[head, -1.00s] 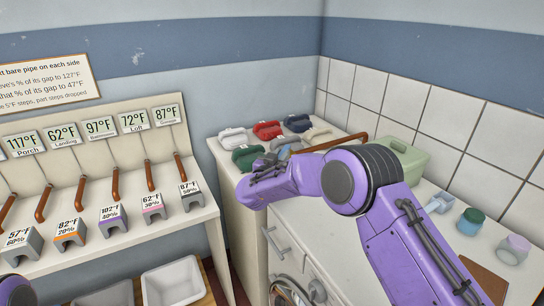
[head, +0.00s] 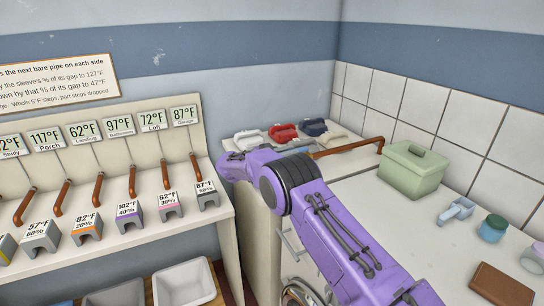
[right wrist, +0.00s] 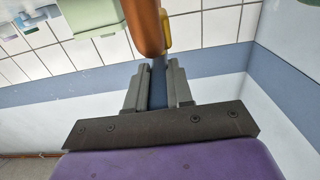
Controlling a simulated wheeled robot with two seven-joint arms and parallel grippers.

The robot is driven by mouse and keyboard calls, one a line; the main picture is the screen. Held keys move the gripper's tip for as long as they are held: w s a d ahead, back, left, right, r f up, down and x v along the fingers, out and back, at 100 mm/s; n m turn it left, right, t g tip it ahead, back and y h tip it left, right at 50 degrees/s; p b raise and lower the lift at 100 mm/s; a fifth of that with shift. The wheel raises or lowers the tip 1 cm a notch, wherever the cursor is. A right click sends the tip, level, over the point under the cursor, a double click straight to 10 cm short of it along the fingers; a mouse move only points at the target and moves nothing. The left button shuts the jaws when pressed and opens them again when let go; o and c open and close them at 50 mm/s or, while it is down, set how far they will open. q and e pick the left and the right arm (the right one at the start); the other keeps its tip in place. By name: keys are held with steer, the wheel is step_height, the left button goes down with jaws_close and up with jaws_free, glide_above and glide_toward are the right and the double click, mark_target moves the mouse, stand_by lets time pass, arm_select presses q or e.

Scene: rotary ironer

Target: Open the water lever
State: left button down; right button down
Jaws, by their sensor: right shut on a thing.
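A brown copper-coloured pipe (head: 350,146) runs along the back of the counter behind my purple right arm. A blue piece (head: 298,150) shows beside its near end and looks like the water lever's handle. My right gripper's jaws are hidden behind the arm in the head view. In the right wrist view the right gripper (right wrist: 158,88) is shut on a narrow blue bar (right wrist: 158,72). The rounded pipe end (right wrist: 148,30) is just beyond the fingertips, with a yellow piece (right wrist: 166,30) beside it. My left gripper is not in view.
A green lidded box (head: 412,172) stands by the pipe. White (head: 247,139), red (head: 283,132) and dark blue (head: 314,127) handled items sit at the counter's back. A rack (head: 110,235) with several temperature displays and pipes stands left. Jars and a brown block (head: 500,287) are at right.

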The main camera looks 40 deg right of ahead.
steer(key=shift+d+r, duration=0.1)
stand_by(0.4)
steer(key=c, duration=1)
jaws_free()
steer(key=b+v, duration=0.3)
steer(key=v, duration=0.7)
steer(key=shift+a+b, duration=0.25)
steer(key=shift+b, duration=0.1)
steer(key=shift+w, duration=0.1)
